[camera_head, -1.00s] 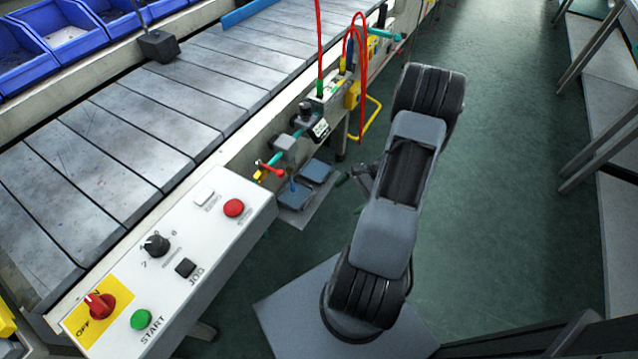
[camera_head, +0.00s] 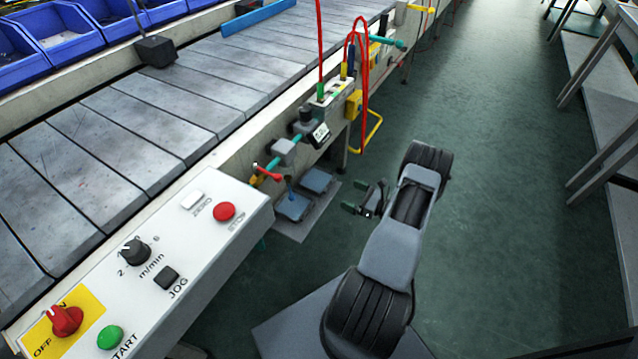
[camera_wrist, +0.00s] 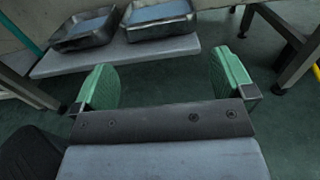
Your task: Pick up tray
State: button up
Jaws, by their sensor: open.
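Two shallow metal trays with blue insides rest side by side on a low grey board. In the head view the near tray (camera_head: 293,206) and the far tray (camera_head: 317,180) lie low beside the conveyor, the near one partly behind a small blue part. My gripper (camera_head: 366,197) is to their right, apart from them. In the wrist view its green jaws (camera_wrist: 166,82) are wide apart and empty, short of the board.
The grey board (camera_wrist: 120,59) stands low beside the conveyor (camera_head: 150,115). A control panel (camera_head: 165,262) juts out at the lower left. Red hoses (camera_head: 364,80) and a yellow bar (camera_head: 374,128) are above and behind the trays. Floor (camera_head: 480,180) is clear to the right; benches line the far right.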

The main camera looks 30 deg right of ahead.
aim_at(331, 185)
jog(key=shift+b+x, duration=0.65)
jog(key=shift+x, duration=2.95)
jog(key=c, duration=0.8)
jog(key=shift+r, duration=0.15)
